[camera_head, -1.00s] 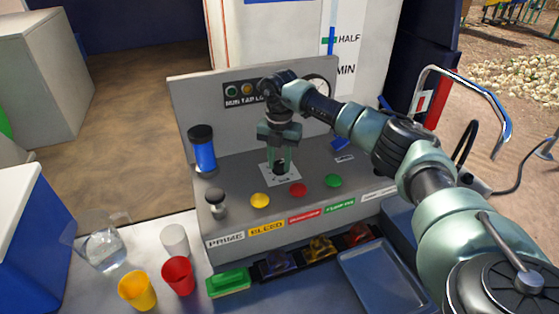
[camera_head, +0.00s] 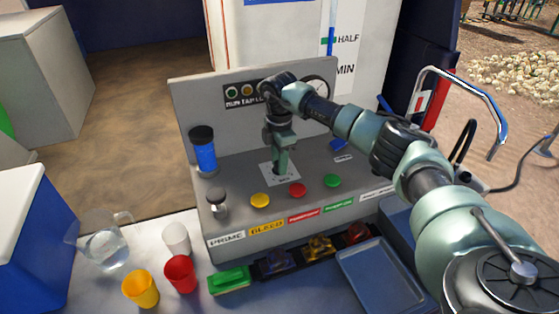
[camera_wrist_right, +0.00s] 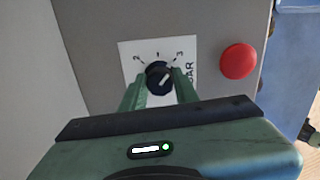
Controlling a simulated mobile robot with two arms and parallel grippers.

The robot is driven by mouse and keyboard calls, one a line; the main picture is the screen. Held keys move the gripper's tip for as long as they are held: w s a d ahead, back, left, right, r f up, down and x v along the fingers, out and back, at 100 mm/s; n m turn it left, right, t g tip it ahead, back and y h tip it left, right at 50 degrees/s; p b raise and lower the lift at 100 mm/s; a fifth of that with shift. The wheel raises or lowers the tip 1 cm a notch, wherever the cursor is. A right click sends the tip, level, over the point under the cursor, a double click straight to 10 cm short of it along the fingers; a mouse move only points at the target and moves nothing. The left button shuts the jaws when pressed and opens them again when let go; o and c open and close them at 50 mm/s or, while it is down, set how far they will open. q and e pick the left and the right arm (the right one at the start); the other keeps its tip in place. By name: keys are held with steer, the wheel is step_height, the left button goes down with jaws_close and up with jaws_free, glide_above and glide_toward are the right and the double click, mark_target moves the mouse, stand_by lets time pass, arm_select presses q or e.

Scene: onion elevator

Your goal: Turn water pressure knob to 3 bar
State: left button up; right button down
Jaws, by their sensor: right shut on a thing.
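The water pressure knob (camera_wrist_right: 157,83) is a small dark round knob with a white pointer mark. It sits on a white dial card (camera_wrist_right: 131,64) with printed numbers and "BAR"; a "3" stands at the card's upper right. The mark slants between lower left and upper right; its exact reading is unclear. My right gripper (camera_wrist_right: 161,80) is shut on the knob, one finger on each side. In the head view my right gripper (camera_head: 278,166) points down at the card (camera_head: 291,177) and mostly hides the knob. My left gripper is not in view.
Yellow (camera_head: 260,200), red (camera_head: 297,190) and green (camera_head: 331,181) buttons lie in front of the card. A blue cylinder (camera_head: 205,156) and a small black-topped knob (camera_head: 217,203) stand left. A pressure gauge (camera_head: 317,89) is on the back panel. Cups and a jug (camera_head: 104,246) stand front left.

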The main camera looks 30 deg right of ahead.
steer(key=shift+r+m, duration=0.1)
steer(key=shift+m, duration=0.5)
steer(key=c, duration=1.1)
jaws_free()
steer(key=shift+o, duration=0.2)
step_height(320, 180, up, 7)
steer(key=shift+f+b, duration=0.1)
steer(key=shift+b, duration=1.05)
steer(key=shift+r, duration=0.45)
steer(key=shift+f, duration=0.1)
